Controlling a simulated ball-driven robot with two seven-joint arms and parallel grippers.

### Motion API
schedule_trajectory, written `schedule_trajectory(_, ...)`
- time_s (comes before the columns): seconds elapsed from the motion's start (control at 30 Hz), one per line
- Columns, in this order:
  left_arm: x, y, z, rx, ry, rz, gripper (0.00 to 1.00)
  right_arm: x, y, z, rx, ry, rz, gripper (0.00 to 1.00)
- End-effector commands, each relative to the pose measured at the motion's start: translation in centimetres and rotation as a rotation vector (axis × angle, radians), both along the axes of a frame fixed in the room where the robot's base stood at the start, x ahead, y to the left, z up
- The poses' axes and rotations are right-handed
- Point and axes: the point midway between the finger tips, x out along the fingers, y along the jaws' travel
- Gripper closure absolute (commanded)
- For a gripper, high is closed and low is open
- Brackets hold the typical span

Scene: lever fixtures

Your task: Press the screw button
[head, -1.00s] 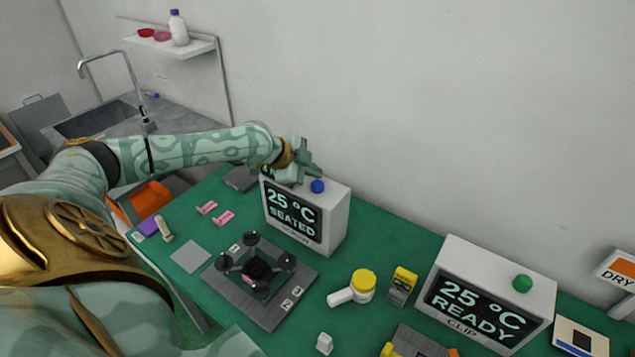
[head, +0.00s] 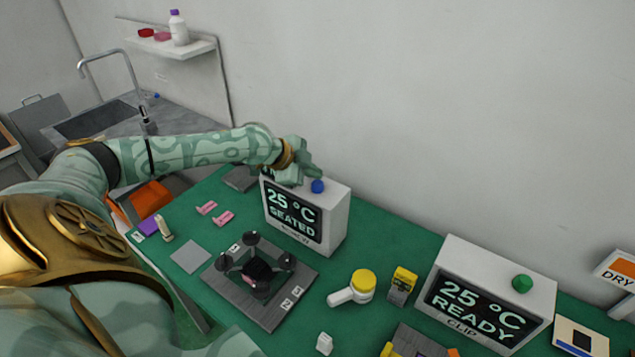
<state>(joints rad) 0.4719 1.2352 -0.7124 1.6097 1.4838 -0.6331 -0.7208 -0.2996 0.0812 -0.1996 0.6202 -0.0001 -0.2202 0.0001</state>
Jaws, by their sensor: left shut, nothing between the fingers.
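A white box (head: 334,226) stands on the green table, with a dark screen reading "25 °C SEATED" and a blue button (head: 317,187) on top. The small label under its screen is hard to read. My left gripper (head: 316,172) is shut and empty, just above and behind the blue button in the picture; I cannot tell whether it touches the button. A second white box (head: 540,296) at the right reads "25 °C READY", is labelled CLIP and has a green button (head: 522,284). My right gripper is not in view.
A drone-like frame (head: 258,270) sits on a dark numbered plate in front of the first box. A white and yellow tool (head: 352,289) and a yellow block (head: 402,285) lie between the boxes. Pink clips (head: 223,219) lie at the left. A wall rises behind the table.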

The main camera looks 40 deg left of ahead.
Motion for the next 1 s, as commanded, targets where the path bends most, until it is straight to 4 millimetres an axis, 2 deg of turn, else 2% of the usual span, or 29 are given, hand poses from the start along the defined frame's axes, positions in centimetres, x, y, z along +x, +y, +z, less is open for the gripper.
schedule_trajectory(1.0, -0.3, -0.2, -1.9, -0.004, 0.015, -0.002, 1.00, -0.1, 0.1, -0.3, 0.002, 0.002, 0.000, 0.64)
